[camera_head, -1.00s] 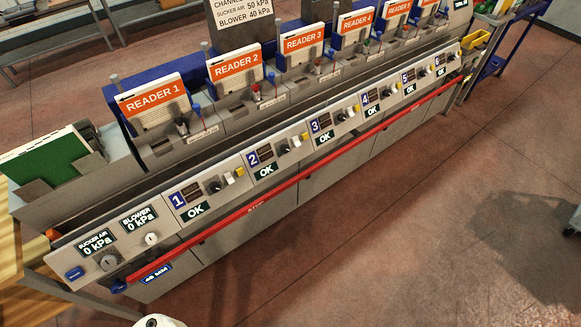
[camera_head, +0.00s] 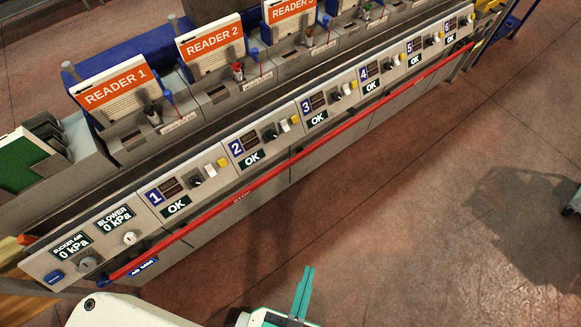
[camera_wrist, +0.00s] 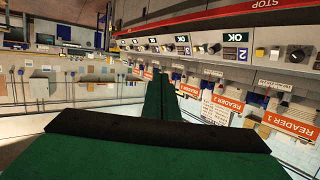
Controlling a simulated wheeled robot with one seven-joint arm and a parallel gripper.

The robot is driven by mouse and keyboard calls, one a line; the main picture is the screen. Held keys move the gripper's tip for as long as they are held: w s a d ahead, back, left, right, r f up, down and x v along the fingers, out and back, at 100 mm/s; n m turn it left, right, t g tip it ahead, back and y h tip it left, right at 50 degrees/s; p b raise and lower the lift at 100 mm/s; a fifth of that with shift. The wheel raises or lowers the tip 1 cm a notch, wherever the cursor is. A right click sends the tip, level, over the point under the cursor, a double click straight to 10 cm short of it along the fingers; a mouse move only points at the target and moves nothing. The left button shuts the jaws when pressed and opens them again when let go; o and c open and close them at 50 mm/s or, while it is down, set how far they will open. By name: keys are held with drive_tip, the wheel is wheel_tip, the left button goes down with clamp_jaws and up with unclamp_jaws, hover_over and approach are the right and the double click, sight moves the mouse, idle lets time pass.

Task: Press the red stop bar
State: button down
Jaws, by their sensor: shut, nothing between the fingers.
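The red stop bar (camera_head: 290,163) runs along the front of the long grey machine, below the row of numbered panels, with "STOP" printed on it. In the wrist view the red bar (camera_wrist: 215,18) crosses the top, upside down. My gripper (camera_head: 304,280) is at the bottom centre of the head view, its green fingers together and empty. It is out over the floor, in front of the bar and apart from it. In the wrist view my gripper's fingers (camera_wrist: 160,95) point toward the machine front.
Numbered control panels (camera_head: 192,180) with knobs and "OK" displays sit just above the bar. Sucker air and blower displays (camera_head: 95,232) read 0 kPa at the left end. Reader 1 (camera_head: 116,88) and further readers stand behind. Open floor (camera_head: 400,220) lies in front.

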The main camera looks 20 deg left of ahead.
drive_tip(key=w+f+m+g+y, duration=0.1)
drive_tip(key=w+f+m+g, duration=0.2)
drive_tip(key=w+f, duration=0.6)
drive_tip(key=w+f+m+g+y, duration=0.1)
drive_tip(key=w+f+m+g, duration=0.3)
drive_tip(key=f, duration=0.9)
drive_tip(key=w+a+r+y, duration=0.1)
drive_tip(key=w+a+y, duration=0.2)
drive_tip(key=w, duration=0.6)
drive_tip(key=w+a+r+g+y, duration=0.1)
drive_tip(key=w+a+r+y, duration=0.1)
drive_tip(key=w, duration=0.6)
drive_tip(key=shift+w+a+r+g+y, duration=0.15)
drive_tip(key=shift+w+a+g+y, duration=0.25)
drive_tip(key=shift+y, duration=1)
